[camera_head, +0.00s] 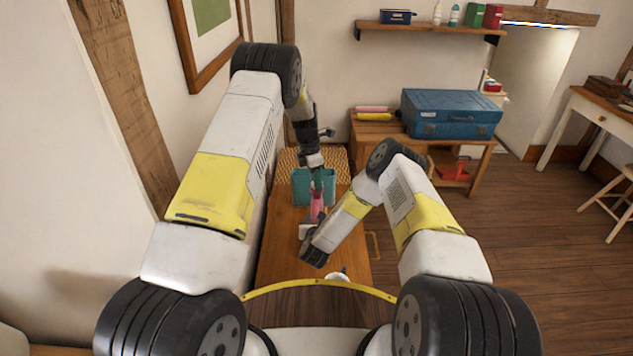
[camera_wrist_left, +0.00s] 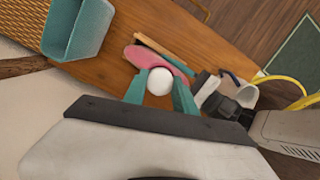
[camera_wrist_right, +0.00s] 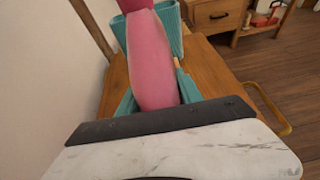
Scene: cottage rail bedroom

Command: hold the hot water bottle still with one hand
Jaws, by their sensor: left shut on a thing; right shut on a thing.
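The pink hot water bottle (camera_head: 317,204) stands roughly upright above the wooden table (camera_head: 284,262), in front of the teal basket (camera_head: 300,187). My right gripper is shut on its body; the right wrist view shows the pink bottle (camera_wrist_right: 150,60) between the teal fingers (camera_wrist_right: 156,97). My left gripper (camera_head: 317,181) reaches down over the bottle's top. In the left wrist view its teal fingers (camera_wrist_left: 159,95) are shut on a white round knob (camera_wrist_left: 159,81), seemingly the bottle's stopper, with pink rubber (camera_wrist_left: 150,58) behind. The bottle's lower end is hidden.
A white mug (camera_head: 338,276) is near the table's front edge, partly hidden by my base. A woven mat (camera_head: 340,157) lies at the back. A side table holds a blue suitcase (camera_head: 450,113). The wall is close on the left; open floor (camera_head: 540,220) lies right.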

